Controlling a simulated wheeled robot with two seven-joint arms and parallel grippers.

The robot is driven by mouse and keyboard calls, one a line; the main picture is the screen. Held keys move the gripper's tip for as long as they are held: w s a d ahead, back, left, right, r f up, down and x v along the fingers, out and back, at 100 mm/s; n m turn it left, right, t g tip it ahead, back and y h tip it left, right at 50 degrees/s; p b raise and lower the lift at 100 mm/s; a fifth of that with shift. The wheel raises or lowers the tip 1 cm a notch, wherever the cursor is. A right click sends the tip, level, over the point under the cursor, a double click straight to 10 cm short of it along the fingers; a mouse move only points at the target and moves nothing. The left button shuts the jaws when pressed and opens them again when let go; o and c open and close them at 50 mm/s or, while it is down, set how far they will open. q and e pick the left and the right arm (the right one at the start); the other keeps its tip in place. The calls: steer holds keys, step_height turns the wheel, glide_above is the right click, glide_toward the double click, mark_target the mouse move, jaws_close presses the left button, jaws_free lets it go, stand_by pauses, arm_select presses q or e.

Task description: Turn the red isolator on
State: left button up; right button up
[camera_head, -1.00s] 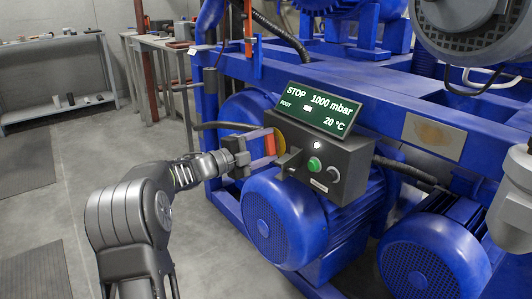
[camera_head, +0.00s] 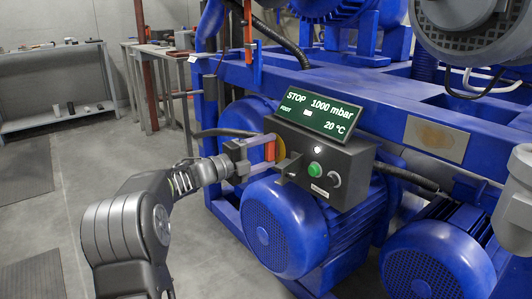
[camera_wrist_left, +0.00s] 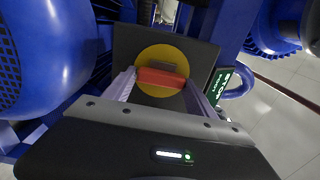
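The red isolator (camera_head: 270,151) is a red handle on a yellow disc, on the left side of the dark control box (camera_head: 345,168). The handle stands upright in the head view. In the left wrist view the red handle (camera_wrist_left: 161,78) lies crosswise on its yellow disc (camera_wrist_left: 163,58). My left gripper (camera_head: 263,154) is at the handle, with one finger at its upper end and one at its lower end. In the left wrist view the fingers (camera_wrist_left: 162,88) are apart, one at each end of the handle. Firm contact cannot be told. My right gripper is not in view.
The box carries a green display (camera_head: 319,111) reading STOP, 1000 mbar, 20 °C, and a green button (camera_head: 315,169). A small bracket (camera_head: 288,166) juts out right of the handle. A blue motor (camera_head: 285,225) sits below. Open floor lies left.

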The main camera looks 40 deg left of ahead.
arm_select(q)
steer(key=o, duration=0.4)
steer(key=shift+c, duration=0.2)
steer(key=shift+s+a, duration=0.1)
steer(key=p+v, duration=0.2)
steer(key=v, duration=0.5)
steer(key=shift+s, duration=0.3)
